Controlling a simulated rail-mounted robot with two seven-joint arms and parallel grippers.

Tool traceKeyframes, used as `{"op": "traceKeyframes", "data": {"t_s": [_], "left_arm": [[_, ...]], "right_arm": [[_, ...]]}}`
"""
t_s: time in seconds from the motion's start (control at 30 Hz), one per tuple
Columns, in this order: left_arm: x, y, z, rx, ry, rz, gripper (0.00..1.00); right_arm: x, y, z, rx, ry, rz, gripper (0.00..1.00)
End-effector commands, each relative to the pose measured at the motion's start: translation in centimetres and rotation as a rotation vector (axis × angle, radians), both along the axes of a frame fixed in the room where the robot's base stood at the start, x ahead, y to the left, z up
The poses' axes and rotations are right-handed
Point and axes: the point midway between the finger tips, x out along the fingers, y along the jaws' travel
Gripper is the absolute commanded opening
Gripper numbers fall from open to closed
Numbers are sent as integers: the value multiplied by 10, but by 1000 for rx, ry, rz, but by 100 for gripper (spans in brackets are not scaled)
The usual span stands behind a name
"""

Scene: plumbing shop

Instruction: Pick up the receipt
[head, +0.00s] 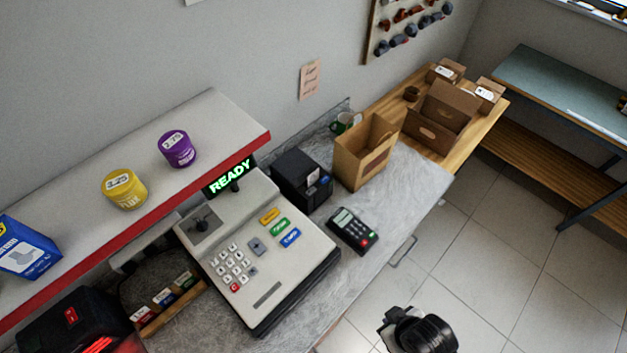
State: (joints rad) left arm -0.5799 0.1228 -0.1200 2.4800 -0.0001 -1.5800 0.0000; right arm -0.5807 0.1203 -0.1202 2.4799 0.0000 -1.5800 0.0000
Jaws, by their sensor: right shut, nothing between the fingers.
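A small white paper slip (312,175), which looks like the receipt, stands at the front of the black receipt printer (296,183) on the counter. It is small, and I cannot read any print on it. My right gripper (396,324) shows at the bottom of the head view, over the floor in front of the counter. It is shut and empty, well apart from the printer and the slip. My left gripper is not in view.
A cash register (262,250) with a lit READY display stands left of the printer. A card terminal (353,231) lies in front of the printer. A brown paper bag (360,160) stands just right of it. A red-edged shelf (215,115) overhangs at left.

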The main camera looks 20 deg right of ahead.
Motion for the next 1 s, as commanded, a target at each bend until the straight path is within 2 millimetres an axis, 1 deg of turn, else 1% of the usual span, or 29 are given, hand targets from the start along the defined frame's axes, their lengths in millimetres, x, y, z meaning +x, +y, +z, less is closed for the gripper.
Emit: {"op": "traceKeyframes", "data": {"t_s": [0.03,0.07,0.67,1.0], "left_arm": [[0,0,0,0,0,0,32],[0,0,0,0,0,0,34],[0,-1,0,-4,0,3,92],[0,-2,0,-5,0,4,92]], "right_arm": [[0,0,0,0,0,0,0],[0,0,0,0,0,0,0],[0,0,0,0,-1,0,0],[0,0,0,0,-1,0,0]]}}
